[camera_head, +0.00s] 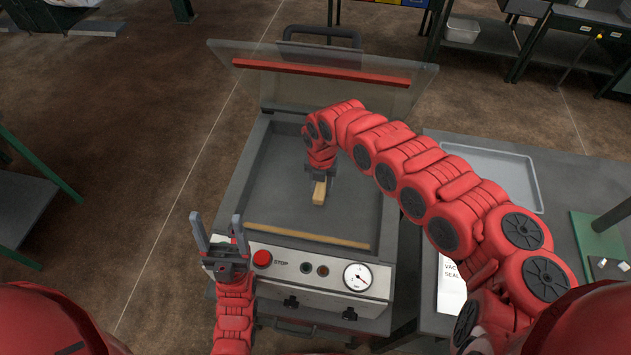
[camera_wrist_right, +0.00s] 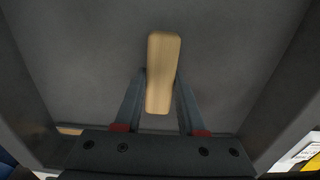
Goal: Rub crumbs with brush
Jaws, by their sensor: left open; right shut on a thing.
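The brush shows as a light wooden block (camera_head: 319,192) inside the grey chamber (camera_head: 282,180) of the machine. My right gripper (camera_head: 320,178) is shut on it, reaching down into the chamber. In the right wrist view the block (camera_wrist_right: 163,75) sits between the two fingers (camera_wrist_right: 160,105) and points away over the grey chamber floor. Its bristles are hidden. My left gripper (camera_head: 222,232) is open and empty, fingers up, at the machine's front left corner. I cannot make out any crumbs.
A tan bar (camera_head: 306,235) runs along the chamber's front edge. The clear lid (camera_head: 322,75) with a red strip stands open behind. The front panel has a red stop button (camera_head: 262,258) and a gauge (camera_head: 357,277). A grey tray (camera_head: 497,170) lies on the right table.

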